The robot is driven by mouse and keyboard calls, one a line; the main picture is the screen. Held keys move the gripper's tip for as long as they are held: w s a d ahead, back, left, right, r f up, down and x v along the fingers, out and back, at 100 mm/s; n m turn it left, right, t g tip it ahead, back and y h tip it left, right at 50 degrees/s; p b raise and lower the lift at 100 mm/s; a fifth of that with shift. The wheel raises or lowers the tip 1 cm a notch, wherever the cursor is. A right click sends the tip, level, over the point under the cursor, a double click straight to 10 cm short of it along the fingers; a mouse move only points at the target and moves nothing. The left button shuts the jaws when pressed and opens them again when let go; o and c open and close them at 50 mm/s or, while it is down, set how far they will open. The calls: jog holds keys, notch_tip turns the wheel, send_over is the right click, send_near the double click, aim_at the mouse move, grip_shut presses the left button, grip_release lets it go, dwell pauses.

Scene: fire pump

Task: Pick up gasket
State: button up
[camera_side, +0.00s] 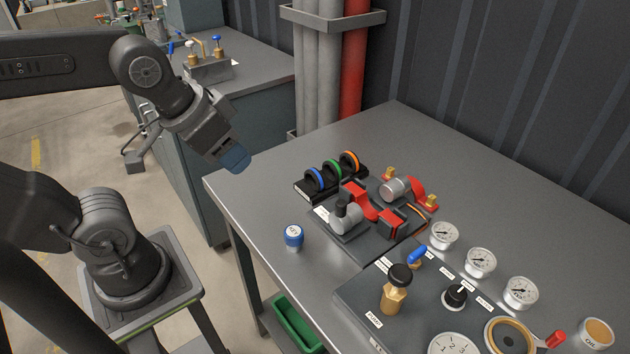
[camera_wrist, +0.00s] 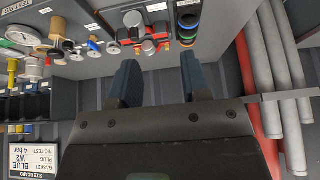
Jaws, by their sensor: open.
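Three ring-shaped gaskets stand upright in a black rack (camera_side: 301,190) on the grey table: a blue-edged one (camera_side: 314,179), a green-edged one (camera_side: 332,169) and an orange-edged one (camera_side: 349,161). In the wrist view the blue ring (camera_wrist: 189,21) shows at the top, beyond my right finger. My gripper (camera_side: 236,160) is above the table's back left corner, left of the rack and apart from it. In the wrist view its two blue fingers (camera_wrist: 160,82) are spread with nothing between them. A board (camera_wrist: 34,160) in the wrist view reads gasket blue.
A pump assembly with red parts (camera_side: 362,203) stands beside the rack. Gauges (camera_side: 480,262) and a brass valve (camera_side: 396,291) are at the front. Pipes (camera_side: 353,60) rise behind.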

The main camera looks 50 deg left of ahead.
jog(key=shift+o, duration=0.8)
jog(key=m+g+y, duration=0.5)
jog(key=m+g, duration=0.1)
jog(key=m, duration=1.2)
send_over(315, 171)
jog(key=d, duration=0.4)
notch_tip(315, 171, down, 6)
jog(key=x, duration=0.7)
jog(key=shift+s+d+f, duration=0.1)
jog(key=shift+f, duration=0.35)
jog(key=shift+w+d+x, duration=0.1)
jog(key=shift+d+x, duration=0.05)
jog(key=shift+x, duration=0.75)
jog(key=shift+w+d+x, duration=0.1)
jog(key=shift+x, duration=0.85)
jog(key=shift+w+d+x, duration=0.1)
jog(key=shift+d+x, duration=0.05)
jog(key=shift+x, duration=0.75)
jog(key=shift+f, duration=0.2)
jog(key=shift+c, duration=0.4)
